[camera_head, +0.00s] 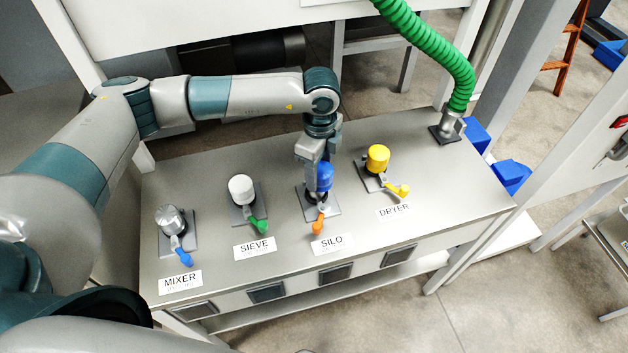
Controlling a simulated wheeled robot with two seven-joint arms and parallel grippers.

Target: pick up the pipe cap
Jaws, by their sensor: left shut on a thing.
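The blue pipe cap (325,176) sits at the SILO station, on or just above its pipe fitting; I cannot tell whether it is lifted. My left gripper (317,178) points down from above and is shut on this blue cap, hiding part of it. Other caps stand on their own fittings: a silver one (170,218) at MIXER, a white one (241,188) at SIEVE and a yellow one (377,158) at DRYER. My right gripper is not in view.
The steel table (215,160) carries coloured valve handles: blue (179,255), green (258,225), orange (318,224) and yellow (398,190). A green hose (440,55) joins a fitting at the back right. A white post stands beyond the table's right end.

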